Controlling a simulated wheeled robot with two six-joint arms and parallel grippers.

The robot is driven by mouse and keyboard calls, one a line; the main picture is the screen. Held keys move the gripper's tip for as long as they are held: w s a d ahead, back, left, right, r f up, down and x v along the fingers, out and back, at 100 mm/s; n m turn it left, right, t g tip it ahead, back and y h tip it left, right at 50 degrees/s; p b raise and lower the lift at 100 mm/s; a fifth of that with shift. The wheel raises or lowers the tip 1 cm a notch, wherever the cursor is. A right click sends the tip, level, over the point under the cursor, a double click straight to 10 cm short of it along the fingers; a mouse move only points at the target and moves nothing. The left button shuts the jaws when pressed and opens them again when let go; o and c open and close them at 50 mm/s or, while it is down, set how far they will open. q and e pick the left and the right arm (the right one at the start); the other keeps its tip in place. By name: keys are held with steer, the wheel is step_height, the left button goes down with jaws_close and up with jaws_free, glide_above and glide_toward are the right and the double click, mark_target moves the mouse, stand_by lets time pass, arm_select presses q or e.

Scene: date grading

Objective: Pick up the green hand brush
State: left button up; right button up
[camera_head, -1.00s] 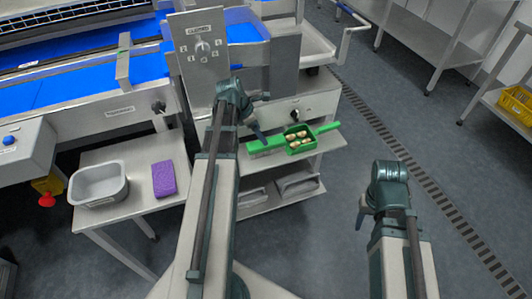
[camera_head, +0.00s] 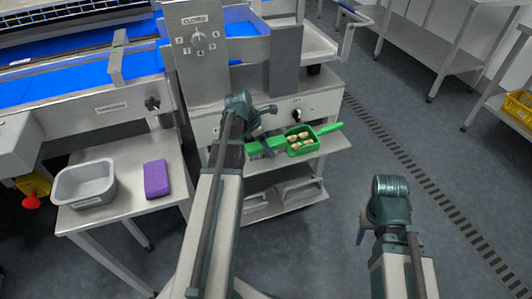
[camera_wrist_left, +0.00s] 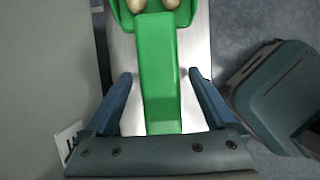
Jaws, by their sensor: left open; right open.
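The green hand brush (camera_head: 256,148) lies on the steel shelf, left of a green scoop (camera_head: 301,150) holding several pale brown pieces. My left gripper (camera_head: 270,143) is above the brush and hides part of it. In the left wrist view, a long green piece that looks like the brush (camera_wrist_left: 160,80) runs between the open fingers of the left gripper (camera_wrist_left: 160,88), with a gap on each side. The scoop (camera_wrist_left: 120,14) is at the top edge there. My right gripper (camera_head: 363,232) hangs open and empty over the floor, right of the shelf.
A grey tub (camera_head: 62,186) and a purple sponge (camera_head: 156,179) sit on the side table at left. A panel with a dial (camera_head: 190,75) stands behind my left arm. Open floor with a drain grate (camera_head: 400,155) lies at right.

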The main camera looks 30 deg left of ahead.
mark_target(270, 142)
arm_select(q)
jaws_close()
stand_by(0.4)
steer(key=shift+r, duration=0.15)
steer(key=shift+r+p, duration=0.45)
steer(key=shift+p, duration=0.2)
step_height(270, 142, up, 3)
steer(key=p, duration=0.3)
steer(key=s, duration=1.6)
steer(key=shift+r+p, duration=0.45)
steer(key=shift+a, duration=0.1)
